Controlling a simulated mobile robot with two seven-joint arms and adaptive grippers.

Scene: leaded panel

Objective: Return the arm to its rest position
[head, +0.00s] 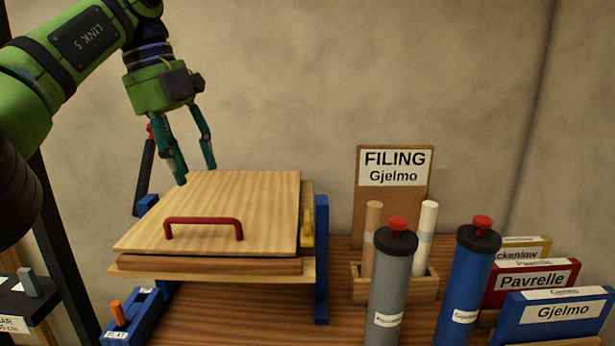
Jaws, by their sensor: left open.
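My left gripper (197,176) is open and empty. Its two teal fingers point down over the back edge of a wooden board (215,200), and I cannot tell whether a fingertip touches it. The green arm comes in from the upper left. The board lies flat on a wooden stand (285,278) and has a red handle (203,222) near its front edge. My right gripper is not in view.
A blue post (322,258) rises at the stand's right. A gray tube (391,285) and a blue tube (468,290) stand to the right, before a sign reading FILING Gjelmo (395,167). Labelled boxes (556,315) stand at far right. The space above the board's right side is clear.

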